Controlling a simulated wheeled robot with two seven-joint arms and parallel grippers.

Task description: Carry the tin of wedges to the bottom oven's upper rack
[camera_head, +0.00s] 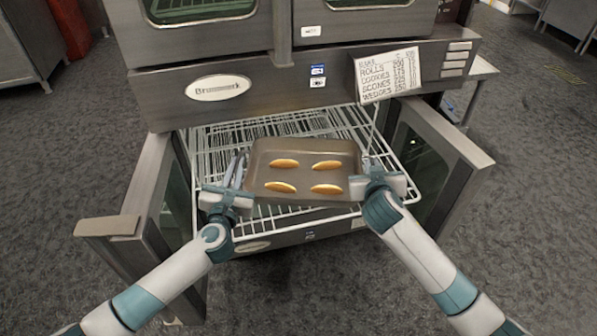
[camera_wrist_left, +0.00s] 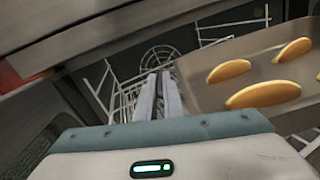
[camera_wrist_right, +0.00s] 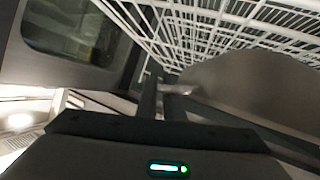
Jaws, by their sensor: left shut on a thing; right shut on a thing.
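The grey-brown baking tin (camera_head: 305,174) holds several golden wedges (camera_head: 326,165). It is in front of the open bottom oven, above a white wire rack (camera_head: 213,137). My left gripper (camera_head: 237,172) is shut on the tin's left edge and my right gripper (camera_head: 369,168) on its right edge. In the left wrist view, the closed fingers (camera_wrist_left: 158,92) are beside the tin (camera_wrist_left: 205,94). In the right wrist view, the fingers (camera_wrist_right: 163,92) meet the tin's side (camera_wrist_right: 245,78), with rack wires behind. Whether the tin touches the rack is unclear.
The left oven door (camera_head: 150,190) and right oven door (camera_head: 450,150) stand open on either side of my arms. The oven front panel (camera_head: 270,95) is above and behind the tin. A handwritten sign (camera_head: 388,76) leans on it.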

